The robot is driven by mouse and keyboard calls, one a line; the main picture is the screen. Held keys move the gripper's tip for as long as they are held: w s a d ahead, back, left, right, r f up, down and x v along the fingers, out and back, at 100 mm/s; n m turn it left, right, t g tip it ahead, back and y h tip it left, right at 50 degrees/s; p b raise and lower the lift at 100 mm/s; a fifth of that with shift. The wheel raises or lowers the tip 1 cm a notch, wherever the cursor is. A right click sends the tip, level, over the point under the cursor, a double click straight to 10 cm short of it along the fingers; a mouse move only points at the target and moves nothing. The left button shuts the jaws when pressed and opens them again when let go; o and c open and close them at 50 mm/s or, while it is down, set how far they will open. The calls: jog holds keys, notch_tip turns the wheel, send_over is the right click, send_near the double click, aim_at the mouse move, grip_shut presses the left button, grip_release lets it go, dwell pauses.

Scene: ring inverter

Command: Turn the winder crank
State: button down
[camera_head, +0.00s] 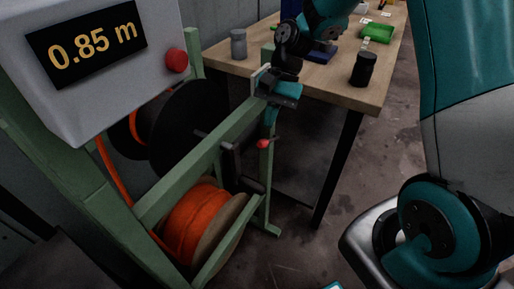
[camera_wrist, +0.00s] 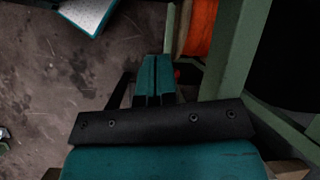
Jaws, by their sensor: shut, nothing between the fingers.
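The winder is a green frame (camera_head: 175,185) with an orange cable spool (camera_head: 197,218) low in it and a black reel (camera_head: 180,125) above. A dark crank (camera_head: 231,165) sits on the frame's right side. A red knob (camera_head: 263,143) shows near it, to its right. My gripper (camera_head: 269,122) points down, shut and empty, with its fingers just above the knob in the head view. In the wrist view, the shut fingers (camera_wrist: 156,66) are beside a small red part (camera_wrist: 177,73), mostly hidden behind the right finger. I cannot tell whether they touch.
A grey box with a display (camera_head: 88,42) reading 0.85 m and a red button (camera_head: 176,60) stands at the upper left. Floor is open right of the frame.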

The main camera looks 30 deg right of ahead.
aim_at(250, 180)
notch_tip(250, 180, down, 3)
jog(key=w+d+m+g, duration=0.1)
jog(key=w+d+m, duration=0.1)
jog(key=d+m, duration=0.1)
jog(key=s+a+f+y, duration=0.1)
jog(key=s+a+f, duration=0.4)
jog(key=a+f, duration=0.3)
jog(key=shift+s+a+f+p, duration=0.15)
jog(key=shift+s+f+p, duration=0.15)
jog(key=shift+f, duration=0.05)
jog(key=shift+s+a+f+g+y+p, duration=0.1)
jog(key=shift+s+a+g+y+p, duration=0.65)
jog(key=shift+a+y+p, duration=0.3)
jog(key=shift+f, duration=0.3)
